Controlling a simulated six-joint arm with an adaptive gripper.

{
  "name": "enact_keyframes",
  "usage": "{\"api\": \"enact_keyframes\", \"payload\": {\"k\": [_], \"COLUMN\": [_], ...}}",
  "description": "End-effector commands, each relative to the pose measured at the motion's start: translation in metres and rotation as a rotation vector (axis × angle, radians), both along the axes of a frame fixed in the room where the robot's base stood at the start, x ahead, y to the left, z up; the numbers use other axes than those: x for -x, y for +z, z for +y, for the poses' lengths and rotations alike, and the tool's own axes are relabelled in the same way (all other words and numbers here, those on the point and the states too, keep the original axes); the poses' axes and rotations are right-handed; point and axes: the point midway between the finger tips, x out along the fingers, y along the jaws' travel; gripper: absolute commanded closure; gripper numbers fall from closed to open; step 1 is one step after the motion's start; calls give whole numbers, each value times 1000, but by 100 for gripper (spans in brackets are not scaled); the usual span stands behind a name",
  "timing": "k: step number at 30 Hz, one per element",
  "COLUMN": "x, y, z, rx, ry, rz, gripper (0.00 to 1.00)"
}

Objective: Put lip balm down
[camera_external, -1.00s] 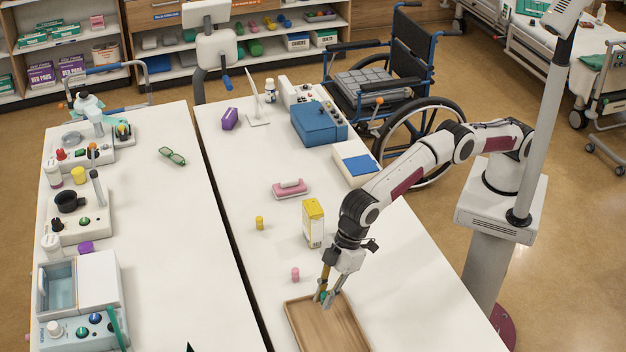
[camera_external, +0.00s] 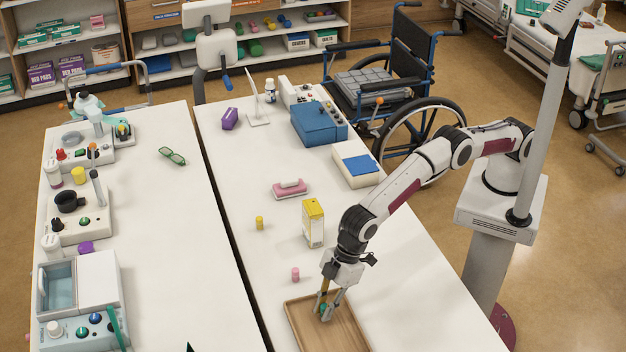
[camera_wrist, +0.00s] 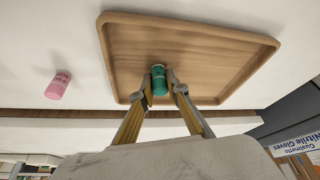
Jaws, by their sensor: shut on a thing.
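The lip balm (camera_wrist: 159,80) is a small green cylinder. In the wrist view it sits between my two fingertips, over the wooden tray; in the external view it shows as a bit of green (camera_external: 324,308). My gripper (camera_external: 329,308) points down over the back part of the tray and is shut on the lip balm; it also shows in the wrist view (camera_wrist: 160,92). The wooden tray (camera_external: 345,322) is shallow with a raised rim and otherwise looks empty. I cannot tell whether the lip balm touches the tray floor.
A pink cylinder (camera_external: 295,274) stands just behind the tray; it also shows in the wrist view (camera_wrist: 58,84). A yellow box (camera_external: 313,223) and a small yellow cylinder (camera_external: 259,223) stand farther back. A dark gap (camera_external: 236,258) separates the two tables.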

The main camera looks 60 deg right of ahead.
Motion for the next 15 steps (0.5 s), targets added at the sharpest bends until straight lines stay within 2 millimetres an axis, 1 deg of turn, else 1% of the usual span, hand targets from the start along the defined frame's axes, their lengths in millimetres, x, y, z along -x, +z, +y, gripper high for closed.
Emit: {"api": "enact_keyframes", "payload": {"k": [12,13,15], "x": [0,0,0], "y": [-3,-3,-3], "z": [0,0,0], "rx": [1,1,0], "ry": [0,0,0], "rz": [0,0,0], "gripper": [95,83,68]}}
